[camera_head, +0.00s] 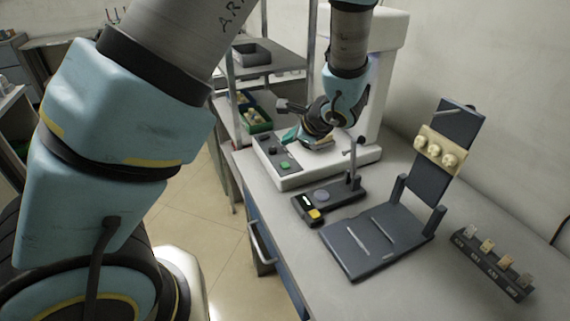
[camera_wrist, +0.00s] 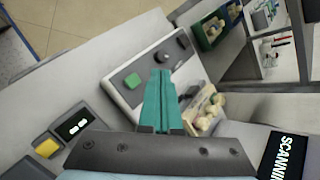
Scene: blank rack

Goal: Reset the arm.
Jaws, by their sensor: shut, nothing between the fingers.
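My arm reaches over the bench from the left and upper part of the head view. My gripper (camera_head: 291,135) is above the front of a white machine (camera_head: 299,178) with a green button and dark knobs. In the wrist view my gripper's teal fingers (camera_wrist: 161,77) are together with nothing between them. They point toward the machine's control panel (camera_wrist: 150,68). A cream holder with pale rounded pieces (camera_wrist: 204,112) lies on the machine right beside the fingers. It is mostly hidden behind my gripper in the head view.
A small device with a display and yellow button (camera_head: 308,210) sits in front of the machine. A dark stand (camera_head: 378,240) bears another cream holder (camera_head: 439,150). A rack of small labelled blocks (camera_head: 493,262) is at right. Shelves with green bins (camera_head: 254,118) stand behind left.

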